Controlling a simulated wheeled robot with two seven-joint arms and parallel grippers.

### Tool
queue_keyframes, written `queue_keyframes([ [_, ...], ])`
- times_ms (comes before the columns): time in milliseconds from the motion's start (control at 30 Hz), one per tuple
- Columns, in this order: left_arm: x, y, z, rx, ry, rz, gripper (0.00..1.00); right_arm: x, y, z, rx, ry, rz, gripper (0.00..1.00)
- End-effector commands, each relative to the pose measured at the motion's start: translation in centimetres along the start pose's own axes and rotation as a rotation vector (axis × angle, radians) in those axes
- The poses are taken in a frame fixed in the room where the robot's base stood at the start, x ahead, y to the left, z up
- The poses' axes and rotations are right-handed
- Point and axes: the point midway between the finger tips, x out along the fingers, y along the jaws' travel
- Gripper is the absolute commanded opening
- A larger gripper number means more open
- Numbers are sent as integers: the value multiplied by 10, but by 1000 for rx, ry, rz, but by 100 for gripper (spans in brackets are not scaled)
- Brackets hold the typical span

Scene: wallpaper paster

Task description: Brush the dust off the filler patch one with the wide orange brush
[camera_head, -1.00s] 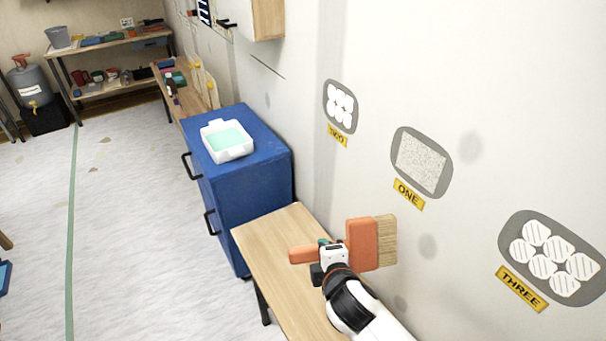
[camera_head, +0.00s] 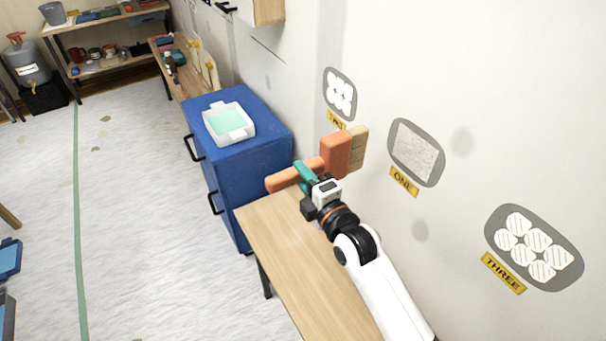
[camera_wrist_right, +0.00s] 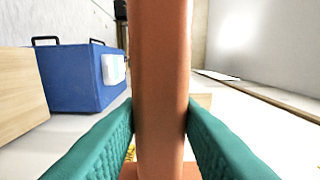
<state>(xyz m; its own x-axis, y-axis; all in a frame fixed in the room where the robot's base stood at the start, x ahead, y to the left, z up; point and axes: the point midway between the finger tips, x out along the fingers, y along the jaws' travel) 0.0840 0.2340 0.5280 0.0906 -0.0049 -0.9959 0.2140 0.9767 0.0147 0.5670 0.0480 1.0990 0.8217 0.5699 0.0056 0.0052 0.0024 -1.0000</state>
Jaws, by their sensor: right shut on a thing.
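The wide orange brush (camera_head: 336,155) is held by my right gripper (camera_head: 306,176), whose teal fingers are shut on its handle. The handle also fills the middle of the right wrist view (camera_wrist_right: 160,60), between the fingers (camera_wrist_right: 161,120). The pale bristles (camera_head: 359,144) point right, towards the wall. Filler patch one (camera_head: 417,150) is a whitish rectangle with fine grey speckles in a grey rounded surround. A yellow label ONE (camera_head: 404,182) is below it. The brush is left of patch one, apart from it in the picture, and overlaps label TWO. My left gripper is not in view.
Patch two (camera_head: 340,93) is up the wall, and patch three (camera_head: 533,247) is at right. A wooden table (camera_head: 295,260) is below my right arm. A blue cabinet (camera_head: 240,165) bears a white tray (camera_head: 229,123) with a green inside. Open floor lies left.

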Motion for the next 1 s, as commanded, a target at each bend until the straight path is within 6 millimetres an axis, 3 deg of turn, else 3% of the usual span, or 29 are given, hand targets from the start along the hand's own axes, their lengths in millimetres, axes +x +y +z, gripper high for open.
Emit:
queue_keyframes([
  [500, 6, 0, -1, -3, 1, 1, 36, 1, 0, -54, -5, 1, -2, 2],
  [1000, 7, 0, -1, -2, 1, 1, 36, 1, -1, -65, -1, 0, -2, 2],
])
